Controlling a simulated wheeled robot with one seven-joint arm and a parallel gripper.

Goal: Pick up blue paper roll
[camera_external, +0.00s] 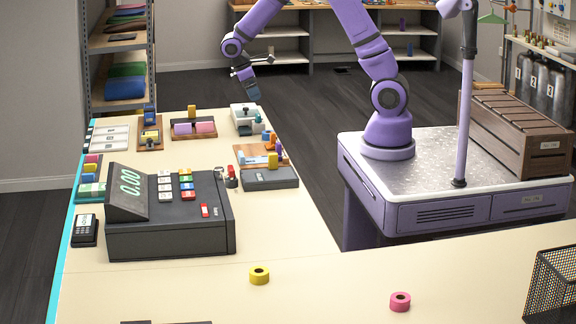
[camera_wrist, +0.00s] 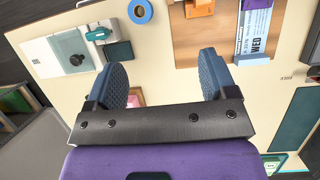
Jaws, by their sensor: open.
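In the external view my gripper (camera_external: 252,94) hangs above the far right edge of the counter, close to a white device. I cannot pick out the blue roll with certainty in the external view.
A cash register (camera_external: 170,225), a yellow roll (camera_external: 259,276) and a pink roll (camera_external: 400,301) are on the counter. The front counter is mostly clear.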

